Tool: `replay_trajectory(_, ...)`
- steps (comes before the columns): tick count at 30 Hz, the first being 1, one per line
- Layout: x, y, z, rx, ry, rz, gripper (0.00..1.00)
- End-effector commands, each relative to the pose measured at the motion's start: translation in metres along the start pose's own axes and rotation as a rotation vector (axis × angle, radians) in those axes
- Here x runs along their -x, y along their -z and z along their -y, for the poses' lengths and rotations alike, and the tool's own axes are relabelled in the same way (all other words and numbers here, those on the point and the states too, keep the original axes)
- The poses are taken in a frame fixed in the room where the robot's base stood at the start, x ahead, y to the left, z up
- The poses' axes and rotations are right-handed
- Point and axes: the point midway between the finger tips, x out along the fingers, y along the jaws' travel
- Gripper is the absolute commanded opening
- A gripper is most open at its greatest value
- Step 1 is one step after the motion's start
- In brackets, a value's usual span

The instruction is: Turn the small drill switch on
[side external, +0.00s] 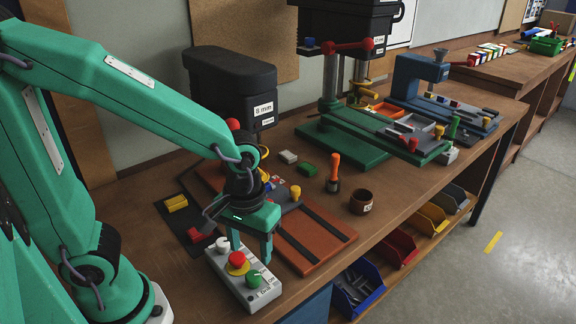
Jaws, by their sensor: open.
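A grey control box (232,283) stands at the front of the bench. It carries a white knob (222,244), a red mushroom button (237,259) on a yellow ring and a green knob (254,278); its labels are too small to read. My gripper (251,250) points down just above and behind the box, open, with a finger on each side and nothing visible between them. I cannot tell whether it touches a knob. A drill with a black head (232,85) and a small white label stands behind my gripper; my arm hides part of it.
A larger drill press with a green base (341,147) stands behind, with a blue machine (413,82) to its right. An orange-brown board (320,230) lies right of the box. Coloured bins hang below.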

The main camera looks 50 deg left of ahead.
Motion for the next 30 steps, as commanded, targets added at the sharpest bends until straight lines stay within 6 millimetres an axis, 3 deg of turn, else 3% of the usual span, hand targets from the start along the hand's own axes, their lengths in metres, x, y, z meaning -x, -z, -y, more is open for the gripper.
replay_trajectory(11,-0.013,0.0,0.0,-0.001,0.001,0.001,0.52)
replay_trajectory(30,-0.072,0.0,0.0,-0.002,0.0,0.0,0.52)
